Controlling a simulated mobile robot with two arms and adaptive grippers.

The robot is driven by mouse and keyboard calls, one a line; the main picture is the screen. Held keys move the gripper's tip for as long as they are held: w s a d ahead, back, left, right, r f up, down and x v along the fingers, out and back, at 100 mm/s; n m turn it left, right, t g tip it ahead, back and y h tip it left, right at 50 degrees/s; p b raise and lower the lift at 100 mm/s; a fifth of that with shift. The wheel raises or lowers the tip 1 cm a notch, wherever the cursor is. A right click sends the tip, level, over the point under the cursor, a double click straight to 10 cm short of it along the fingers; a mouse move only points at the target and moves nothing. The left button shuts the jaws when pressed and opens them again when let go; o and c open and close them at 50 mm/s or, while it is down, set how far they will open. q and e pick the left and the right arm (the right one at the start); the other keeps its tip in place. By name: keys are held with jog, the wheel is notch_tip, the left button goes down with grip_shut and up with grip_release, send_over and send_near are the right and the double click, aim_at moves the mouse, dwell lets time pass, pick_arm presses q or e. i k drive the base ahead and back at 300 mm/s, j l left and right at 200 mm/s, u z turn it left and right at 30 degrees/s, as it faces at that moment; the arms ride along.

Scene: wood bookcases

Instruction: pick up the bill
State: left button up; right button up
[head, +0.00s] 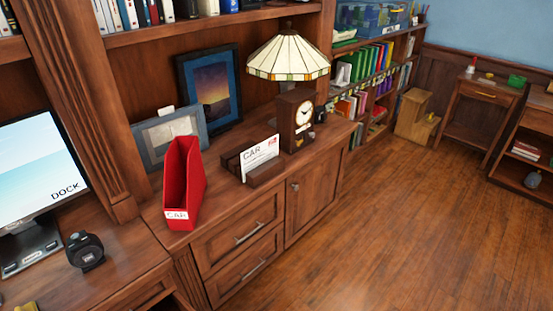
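A white bill (262,155) with the word "CAR" and a small red mark stands tilted in a dark wooden letter holder (231,164) on the cabinet top. The holder's front covers its lower edge. A red magazine file (183,186) with a "CAR" label stands to the left of the holder, nearer the front edge. Neither of my grippers shows in the head view.
A wooden clock (297,122) and a stained-glass lamp (288,57) stand right of the holder. Framed pictures (209,88) lean behind it. A monitor (40,178) and a dark round device (85,250) are on the left desk. The wooden floor (400,220) at right is clear.

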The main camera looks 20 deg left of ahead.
aim_at(255, 157)
jog(key=i+l+u, duration=0.15)
jog(key=i+l, duration=0.3)
jog(key=i+l+u, duration=0.15)
jog(key=i+l, duration=0.2)
jog(key=l, duration=0.3)
